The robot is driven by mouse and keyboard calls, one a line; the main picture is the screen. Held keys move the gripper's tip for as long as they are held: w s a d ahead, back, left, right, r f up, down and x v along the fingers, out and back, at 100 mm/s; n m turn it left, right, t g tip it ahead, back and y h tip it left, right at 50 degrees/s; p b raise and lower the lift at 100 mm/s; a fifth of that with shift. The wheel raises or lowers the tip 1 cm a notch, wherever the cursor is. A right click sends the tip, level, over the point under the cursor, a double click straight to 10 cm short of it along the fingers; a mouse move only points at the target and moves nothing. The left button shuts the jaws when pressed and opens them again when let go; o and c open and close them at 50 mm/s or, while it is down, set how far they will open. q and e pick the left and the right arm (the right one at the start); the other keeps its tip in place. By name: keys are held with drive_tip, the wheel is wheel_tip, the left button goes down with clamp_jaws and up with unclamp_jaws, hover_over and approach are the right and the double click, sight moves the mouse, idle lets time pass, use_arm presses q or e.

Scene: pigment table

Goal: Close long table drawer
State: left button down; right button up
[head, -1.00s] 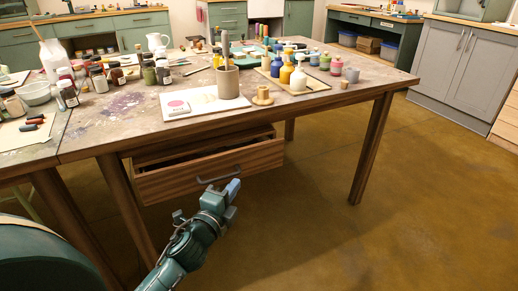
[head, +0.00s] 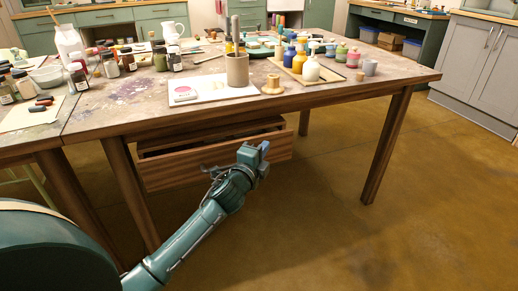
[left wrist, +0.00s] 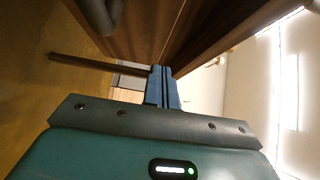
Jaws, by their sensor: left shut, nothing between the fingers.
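The long table's wooden drawer (head: 170,170) is pulled out part way below the tabletop, with its dark open inside showing above the front board. My left gripper (head: 264,148) is shut and empty. In the head view it overlaps the right part of the drawer front and hides most of the handle. In the left wrist view its blue fingertips (left wrist: 163,72) are together beside a brown wooden surface (left wrist: 150,25), with a grey rounded piece, likely the handle (left wrist: 103,12), at the upper left. I cannot tell whether the fingers touch the wood. My right gripper is not in view.
The table (head: 350,88) carries jars, a cup of tools (head: 237,70) and a tray of paint bottles (head: 310,70). Table legs stand at left (head: 130,190) and right (head: 385,150). The floor (head: 330,230) in front is clear. Grey cabinets (head: 480,60) stand at the far right.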

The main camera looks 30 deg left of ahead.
use_arm(q)
drive_tip(key=shift+w+a, duration=0.75)
drive_tip(key=shift+a, duration=0.3)
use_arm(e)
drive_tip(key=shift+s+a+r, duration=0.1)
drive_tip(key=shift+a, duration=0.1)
